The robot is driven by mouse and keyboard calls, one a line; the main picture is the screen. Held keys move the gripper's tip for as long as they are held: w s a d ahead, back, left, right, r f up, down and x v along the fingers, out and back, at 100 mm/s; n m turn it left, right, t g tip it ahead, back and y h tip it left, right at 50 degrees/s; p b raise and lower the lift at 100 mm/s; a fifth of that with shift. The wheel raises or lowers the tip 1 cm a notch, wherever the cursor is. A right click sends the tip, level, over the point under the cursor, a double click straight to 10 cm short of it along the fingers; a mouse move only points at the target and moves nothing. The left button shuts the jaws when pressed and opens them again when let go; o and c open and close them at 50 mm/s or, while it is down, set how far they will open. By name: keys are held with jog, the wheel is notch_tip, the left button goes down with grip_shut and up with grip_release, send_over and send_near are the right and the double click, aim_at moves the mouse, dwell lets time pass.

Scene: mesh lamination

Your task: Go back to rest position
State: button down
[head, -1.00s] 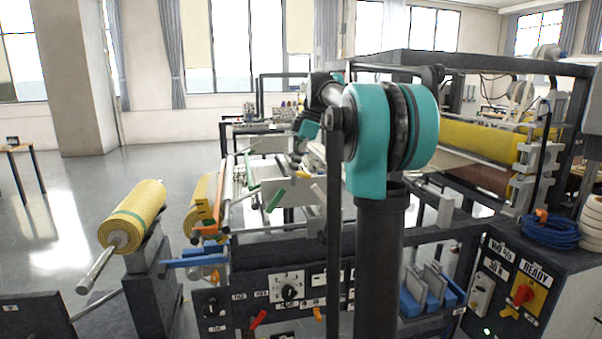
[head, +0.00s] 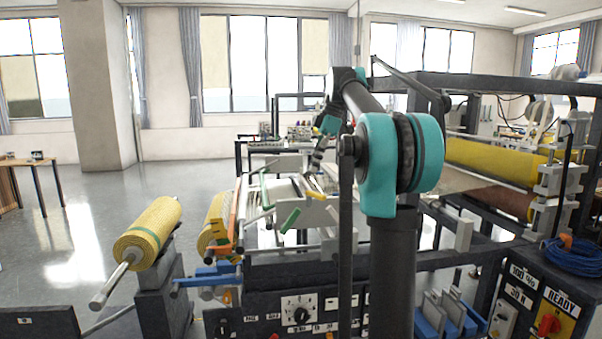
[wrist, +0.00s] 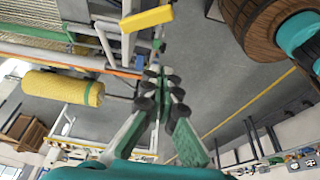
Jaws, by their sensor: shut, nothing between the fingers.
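My arm rises at the centre of the head view, with a teal joint and a link reaching away from the camera. My gripper (head: 316,162) hangs at its far end, small and partly lost against the machine behind it. In the wrist view my gripper (wrist: 162,82) shows green fingers with dark pads, closed together with nothing between them. It points over grey floor beside the machine frame. Whether it touches anything is hard to tell in the head view, but it looks clear in the wrist view.
A yellow mesh roll (head: 147,232) sits on a stand at left; one also shows in the wrist view (wrist: 62,87). The laminating machine's control panel (head: 300,312) is in front, and its dark frame (head: 500,84) fills the right. Open floor (head: 95,205) lies at left.

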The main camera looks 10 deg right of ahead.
jog(key=s+f+m+t+h, duration=0.1)
jog(key=s+f+m, duration=0.5)
jog(key=f, duration=0.8)
jog(key=s+a+f+m+t+h, duration=0.1)
jog(key=s+f+m, duration=0.5)
jog(key=s+f, duration=0.7)
jog(key=s+f+m+t+h, duration=0.1)
jog(key=s+f+m+t, duration=0.1)
jog(key=s+f+m, duration=0.4)
jog(key=s+f, duration=0.4)
jog(key=f, duration=0.5)
jog(key=shift+s+a+f+h, duration=0.2)
jog(key=shift+s+a+h, duration=0.05)
jog(key=shift+h, duration=0.15)
